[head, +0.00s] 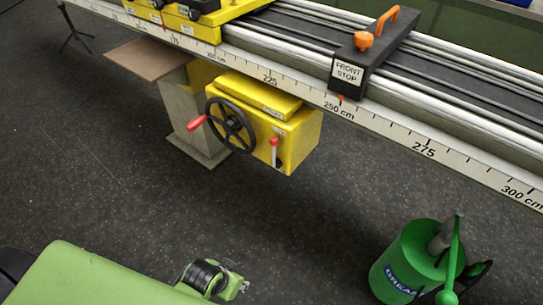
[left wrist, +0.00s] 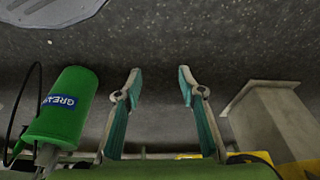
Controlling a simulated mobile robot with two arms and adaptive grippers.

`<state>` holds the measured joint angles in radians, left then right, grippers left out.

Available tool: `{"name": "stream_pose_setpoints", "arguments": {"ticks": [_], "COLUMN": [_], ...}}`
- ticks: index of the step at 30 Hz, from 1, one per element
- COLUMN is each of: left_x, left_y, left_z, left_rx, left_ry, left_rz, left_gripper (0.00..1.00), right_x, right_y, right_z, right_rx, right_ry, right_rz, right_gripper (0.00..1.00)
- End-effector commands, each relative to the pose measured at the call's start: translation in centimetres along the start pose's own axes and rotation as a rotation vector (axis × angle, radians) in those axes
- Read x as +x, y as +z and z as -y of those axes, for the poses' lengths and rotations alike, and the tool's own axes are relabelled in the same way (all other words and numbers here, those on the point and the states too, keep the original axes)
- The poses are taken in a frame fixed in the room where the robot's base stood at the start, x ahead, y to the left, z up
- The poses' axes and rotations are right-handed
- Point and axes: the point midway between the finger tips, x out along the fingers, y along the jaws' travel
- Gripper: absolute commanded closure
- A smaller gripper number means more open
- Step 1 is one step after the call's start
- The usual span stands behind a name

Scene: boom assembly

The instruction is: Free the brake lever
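A short lever with a red knob (head: 274,150) stands upright on the front of the yellow box (head: 295,140) under the rail in the head view. I take it for the brake lever, but no readable label marks it. A black handwheel (head: 231,126) with a red handle is to its left on the same box. My left gripper (head: 235,284) is low in the head view, below and in front of the box, well apart from the lever. In the left wrist view its two fingers (left wrist: 159,76) are spread, with nothing between them. My right gripper is not in view.
A green grease bucket (head: 405,265) with a pump handle stands at lower right; it also shows in the left wrist view (left wrist: 68,105). A grey pillar (head: 190,118) supports the rail (head: 400,135). A black front stop (head: 365,62) sits on the rail. Dark floor before the box is clear.

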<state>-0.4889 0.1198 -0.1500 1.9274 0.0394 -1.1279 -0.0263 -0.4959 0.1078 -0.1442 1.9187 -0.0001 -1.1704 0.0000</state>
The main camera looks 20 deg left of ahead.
Motion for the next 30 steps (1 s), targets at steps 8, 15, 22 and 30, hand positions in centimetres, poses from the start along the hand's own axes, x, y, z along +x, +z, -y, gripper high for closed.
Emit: {"name": "stream_pose_setpoints", "arguments": {"ticks": [8, 15, 22, 30], "left_x": [-4.0, -6.2, -7.8, -8.9], "left_y": [-8.9, -16.0, -22.4, -26.6], "left_z": [-3.5, -6.1, -4.3, 4.3], "left_rx": [0.135, 0.211, 0.175, 0.021], "left_ry": [0.137, 0.243, 0.241, 0.046], "left_rz": [-0.309, -0.617, -0.941, -1.213], "left_gripper": [0.64, 0.64, 0.64, 0.64], "right_x": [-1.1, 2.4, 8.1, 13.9], "right_y": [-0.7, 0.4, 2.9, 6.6], "right_z": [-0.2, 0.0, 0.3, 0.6], "right_rx": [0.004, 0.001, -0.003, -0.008], "right_ry": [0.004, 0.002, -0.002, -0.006], "right_rz": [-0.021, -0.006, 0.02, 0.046], "right_gripper": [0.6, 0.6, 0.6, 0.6]}}
